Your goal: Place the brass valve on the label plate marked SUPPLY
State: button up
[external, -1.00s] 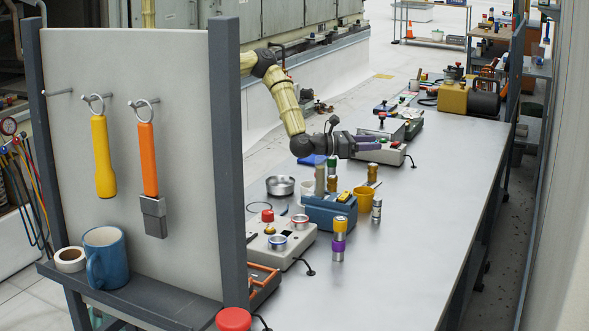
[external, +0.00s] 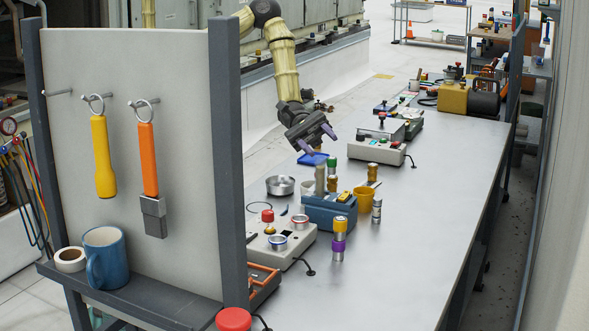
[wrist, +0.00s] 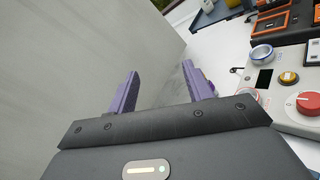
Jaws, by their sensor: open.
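My gripper (external: 320,142) hangs above the far left part of the bench, near a blue tray (external: 312,159). Its purple fingers are apart with nothing between them, and they also show in the wrist view (wrist: 160,70). Several brass-coloured pieces show in the external view: a small one (external: 372,172) behind the yellow cup and another (external: 332,184) by the blue block. I cannot tell which is the brass valve. No label marked SUPPLY is readable in either view.
A blue block (external: 329,212) with cylinders stands mid-bench beside a yellow cup (external: 364,194). A purple-banded cylinder (external: 338,240) stands in front. A grey control box (external: 377,151) lies beyond; another (external: 285,246) is nearer. The right side of the bench is clear.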

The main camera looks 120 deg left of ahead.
jog(key=s+d+f+m+g+y, duration=0.1)
jog(key=s+d+m+g, duration=0.3)
jog(key=s+m+g, duration=0.3)
jog(key=s+d+m+g+y, duration=0.2)
jog(key=s+d+m+g, duration=0.25)
jog(key=s, duration=0.45)
jog(key=s+a+r+m+t+y, duration=0.1)
jog(key=s+a+r+m+y, duration=0.5)
jog(key=s+a+m+y, duration=0.3)
jog(key=shift+s+t, duration=0.3)
jog(key=shift+t, duration=0.05)
